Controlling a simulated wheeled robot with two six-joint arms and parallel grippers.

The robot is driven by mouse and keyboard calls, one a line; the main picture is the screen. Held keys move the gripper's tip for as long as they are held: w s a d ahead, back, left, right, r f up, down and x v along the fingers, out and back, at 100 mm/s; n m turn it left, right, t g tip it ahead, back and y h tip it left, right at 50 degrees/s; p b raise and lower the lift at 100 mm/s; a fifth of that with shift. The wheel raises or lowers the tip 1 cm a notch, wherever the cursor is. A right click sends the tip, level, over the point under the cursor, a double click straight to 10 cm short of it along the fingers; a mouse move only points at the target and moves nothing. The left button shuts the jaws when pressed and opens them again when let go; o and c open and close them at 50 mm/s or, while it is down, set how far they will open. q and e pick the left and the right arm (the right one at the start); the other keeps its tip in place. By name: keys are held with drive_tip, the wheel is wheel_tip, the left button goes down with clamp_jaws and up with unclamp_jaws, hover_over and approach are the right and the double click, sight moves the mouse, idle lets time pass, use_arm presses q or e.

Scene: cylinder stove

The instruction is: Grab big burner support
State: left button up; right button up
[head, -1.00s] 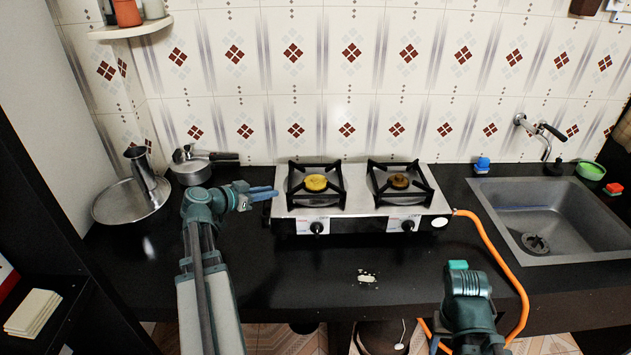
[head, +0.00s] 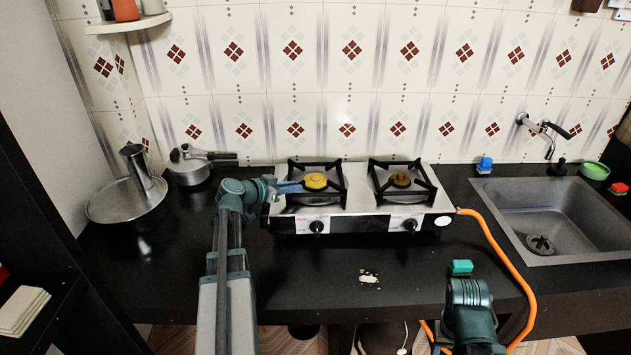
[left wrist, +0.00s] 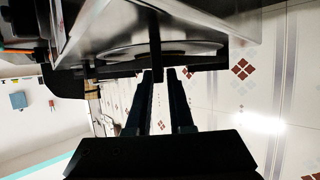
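Two black burner supports sit on the silver two-burner stove (head: 355,205). The left support (head: 318,163) surrounds a yellow burner. The right support (head: 402,162) surrounds a brown burner. I cannot tell for sure which is bigger. My left gripper (head: 299,187) comes from the left and reaches the left side of the left support. In the left wrist view, the left fingers (left wrist: 165,74) are apart, with a black bar of the support (left wrist: 154,40) at their tips. I cannot tell whether they touch it. My right arm is low at the right; its fingers are not clearly shown.
An orange hose (head: 497,248) runs from the stove's right side. A sink (head: 555,255) is at the right. A pressure cooker (head: 188,171) and a steel plate (head: 105,205) with a jug stand at the left. The counter front (head: 300,275) is mostly clear.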

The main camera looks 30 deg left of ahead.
sight(299, 183)
use_arm(q)
drive_tip(key=b+x, duration=0.1)
drive_tip(key=x, duration=0.2)
drive_tip(key=shift+w+f, duration=0.15)
clamp_jaws()
idle(1.2)
